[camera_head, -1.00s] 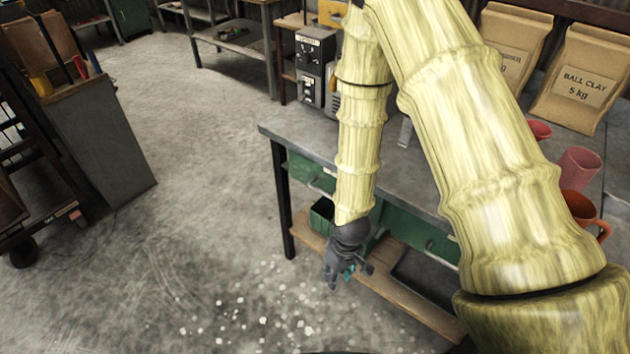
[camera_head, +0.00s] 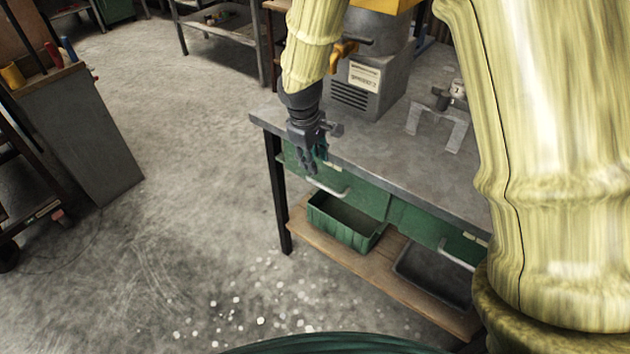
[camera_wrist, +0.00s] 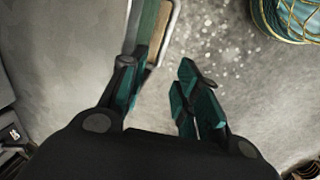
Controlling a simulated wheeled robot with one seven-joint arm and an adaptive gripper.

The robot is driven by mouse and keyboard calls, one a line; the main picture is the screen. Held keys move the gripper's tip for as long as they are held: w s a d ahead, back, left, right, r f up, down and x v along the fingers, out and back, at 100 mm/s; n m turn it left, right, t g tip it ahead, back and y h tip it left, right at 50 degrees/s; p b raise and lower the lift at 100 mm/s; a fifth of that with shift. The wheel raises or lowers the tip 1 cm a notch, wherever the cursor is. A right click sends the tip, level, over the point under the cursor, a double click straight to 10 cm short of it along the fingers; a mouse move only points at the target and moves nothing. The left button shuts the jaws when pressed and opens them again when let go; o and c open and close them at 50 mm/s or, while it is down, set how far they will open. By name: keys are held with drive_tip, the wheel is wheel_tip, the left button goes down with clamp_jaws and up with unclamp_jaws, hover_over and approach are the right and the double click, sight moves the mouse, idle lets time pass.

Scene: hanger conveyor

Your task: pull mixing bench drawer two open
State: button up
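The mixing bench (camera_head: 385,160) has a grey top and two green drawer fronts along its long side. The left drawer (camera_head: 364,196) has a pale bar handle (camera_head: 331,188); the right drawer (camera_head: 415,223) has a similar handle (camera_head: 457,261), partly near my arm. Both fronts look flush; I cannot read which is drawer two. My gripper (camera_head: 310,164) points down by the left drawer's left end, just in front of the bench edge, apart from the handle. In the wrist view my gripper (camera_wrist: 158,82) has its fingers spread, with nothing between them. No handle shows clearly there.
A green bin (camera_head: 345,222) and a dark tray (camera_head: 432,277) sit on the wooden lower shelf (camera_head: 385,278). A grey machine (camera_head: 368,75) and a metal stand (camera_head: 440,120) stand on the bench. The floor left of the bench is open; a grey cabinet (camera_head: 80,130) stands farther left.

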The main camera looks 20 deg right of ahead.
sight(317, 183)
drive_tip(key=shift+w+f+b, duration=0.1)
drive_tip(key=shift+f+b, duration=0.55)
drive_tip(key=shift+f, duration=0.45)
drive_tip(key=shift+w+d+f, duration=0.15)
drive_tip(key=shift+d+f, duration=0.05)
drive_tip(key=shift+f, duration=1)
drive_tip(key=shift+w+d+f, duration=0.1)
drive_tip(key=shift+d+f, duration=0.1)
drive_tip(key=shift+f, duration=1)
drive_tip(key=shift+w+d+f, duration=0.15)
drive_tip(key=shift+d+f, duration=0.05)
drive_tip(key=shift+f, duration=1)
drive_tip(key=shift+c, duration=0.5)
clamp_jaws()
